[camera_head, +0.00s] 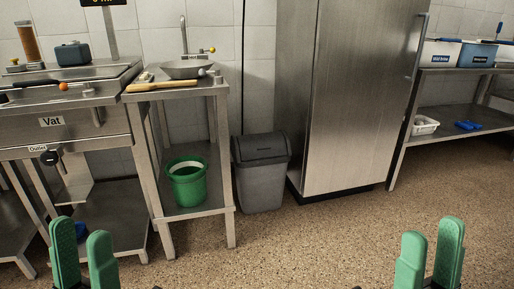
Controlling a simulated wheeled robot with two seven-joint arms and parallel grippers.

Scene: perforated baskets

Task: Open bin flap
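A dark grey bin (262,184) stands on the floor between the steel sink table and the tall steel fridge. Its darker lid with the flap (262,148) is on top, and the flap looks shut. My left gripper (84,252) is at the bottom left, open with a gap between its green fingers and nothing in it. My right gripper (430,258) is at the bottom right, also open and empty. Both grippers are in the foreground, well apart from the bin.
A steel table (219,140) with a green bucket (187,182) on its lower shelf stands left of the bin. The tall fridge (352,95) stands right of it. A vat unit (75,122) is at far left, shelves (463,107) at right. Speckled floor (300,245) before the bin is clear.

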